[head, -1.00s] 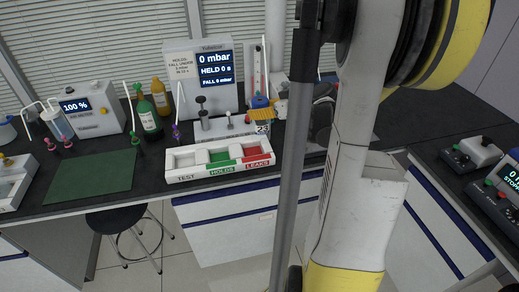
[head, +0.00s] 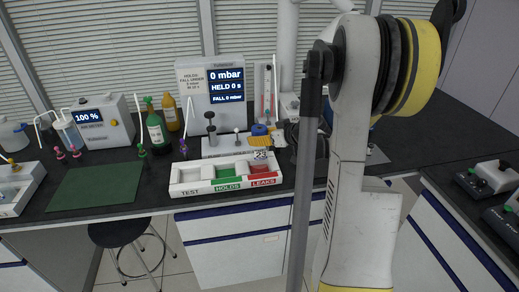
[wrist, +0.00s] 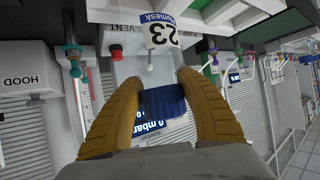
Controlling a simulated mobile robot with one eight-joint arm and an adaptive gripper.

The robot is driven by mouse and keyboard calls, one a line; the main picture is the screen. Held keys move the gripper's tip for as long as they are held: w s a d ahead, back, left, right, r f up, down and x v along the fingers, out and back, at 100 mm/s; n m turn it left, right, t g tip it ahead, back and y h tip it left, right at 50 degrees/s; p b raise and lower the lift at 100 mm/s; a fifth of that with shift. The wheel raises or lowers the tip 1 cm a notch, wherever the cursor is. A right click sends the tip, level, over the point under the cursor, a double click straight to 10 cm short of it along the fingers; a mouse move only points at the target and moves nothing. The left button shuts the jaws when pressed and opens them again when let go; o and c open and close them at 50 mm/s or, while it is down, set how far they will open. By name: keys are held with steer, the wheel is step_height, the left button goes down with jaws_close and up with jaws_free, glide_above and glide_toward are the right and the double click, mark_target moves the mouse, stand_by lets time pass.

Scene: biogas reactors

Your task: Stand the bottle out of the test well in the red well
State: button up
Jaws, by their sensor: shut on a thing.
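My gripper (head: 262,139), with yellow fingers, is shut on a bottle with a blue top; the blue part (wrist: 163,101) shows between the fingers in the wrist view. The bottle's white label (head: 261,155) reads 23 and also shows in the wrist view (wrist: 162,32). The bottle looks upright, above or at the back edge of the red well (head: 262,169), marked LEAKS, at the tray's right end. I cannot tell whether it touches the tray. The test well (head: 187,176) at the left end and the green HOLDS well (head: 228,171) look empty.
The pressure tester (head: 213,95), reading 0 mbar, stands behind the tray (head: 205,191). A green bottle (head: 156,130) and an amber bottle (head: 171,113) stand to its left. A green mat (head: 95,188) lies further left. My arm hides part of the bench at right.

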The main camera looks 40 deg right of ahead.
steer(key=shift+f+b, duration=0.8)
steer(key=shift+f, duration=1.2)
steer(key=o, duration=1.4)
